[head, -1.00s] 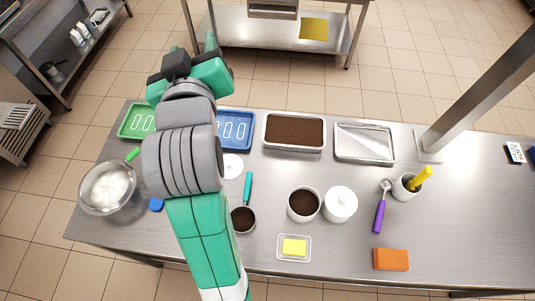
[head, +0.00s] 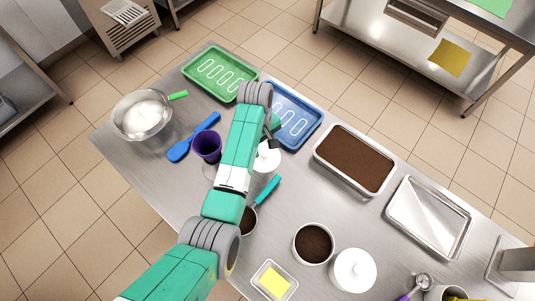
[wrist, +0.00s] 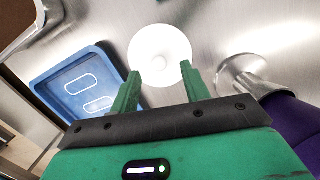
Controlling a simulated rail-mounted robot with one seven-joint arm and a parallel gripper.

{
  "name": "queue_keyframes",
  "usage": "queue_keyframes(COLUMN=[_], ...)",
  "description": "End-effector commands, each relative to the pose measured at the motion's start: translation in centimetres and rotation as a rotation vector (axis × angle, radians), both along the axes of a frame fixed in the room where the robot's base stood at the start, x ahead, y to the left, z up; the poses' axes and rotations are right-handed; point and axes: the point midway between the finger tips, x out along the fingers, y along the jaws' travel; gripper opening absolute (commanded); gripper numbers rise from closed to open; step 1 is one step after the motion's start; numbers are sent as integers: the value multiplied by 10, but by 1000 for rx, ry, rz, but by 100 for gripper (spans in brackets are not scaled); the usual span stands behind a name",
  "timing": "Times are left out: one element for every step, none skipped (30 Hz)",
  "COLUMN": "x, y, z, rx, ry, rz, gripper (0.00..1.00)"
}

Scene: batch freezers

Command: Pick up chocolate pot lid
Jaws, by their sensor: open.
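The chocolate pot lid, a white disc with a small round knob, lies on the metal table. In the wrist view the lid (wrist: 175,42) is just beyond my gripper (wrist: 163,74). My two green fingers are apart and empty, with the lid's knob roughly between and beyond their tips. In the head view my gripper (head: 268,141) is over the lid (head: 267,160), which my arm partly hides. The gap between fingertips and knob is hard to judge. An open white pot with dark contents (head: 313,243) stands nearer the front.
A blue tray (head: 313,116) is just behind the lid; a purple cup (head: 207,147) stands to its left. A teal-handled scoop (head: 266,191) lies in front. A lidded white pot (head: 353,270) and a brown-filled pan (head: 354,160) are to the right.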

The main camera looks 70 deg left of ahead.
Motion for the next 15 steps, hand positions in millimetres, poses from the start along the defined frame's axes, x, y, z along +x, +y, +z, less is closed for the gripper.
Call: queue_keyframes(x=[0,0,-1,-1,-1,-2,-1,-1,-1,0,0,0,0,0,0], y=[1,1,1,2,3,4,3,2,2,1,1,1,1,1,1], z=[-2,-6,-14,-20,-26,-33,-38,-43,-47,-49,-50,-52,-52,-52,-52], rx=[1,0,-2,-1,-2,-1,-1,1,1,1,2,2,2,3,3], ry=[-1,0,2,1,2,2,2,1,1,0,-1,-1,-1,-1,-1], rz=[0,0,0,0,0,0,-1,-1,-1,-1,-1,-1,-1,-1,-1], gripper=[46,46,46,46,46,46,46,46,46,46,46,46,46,46,46])
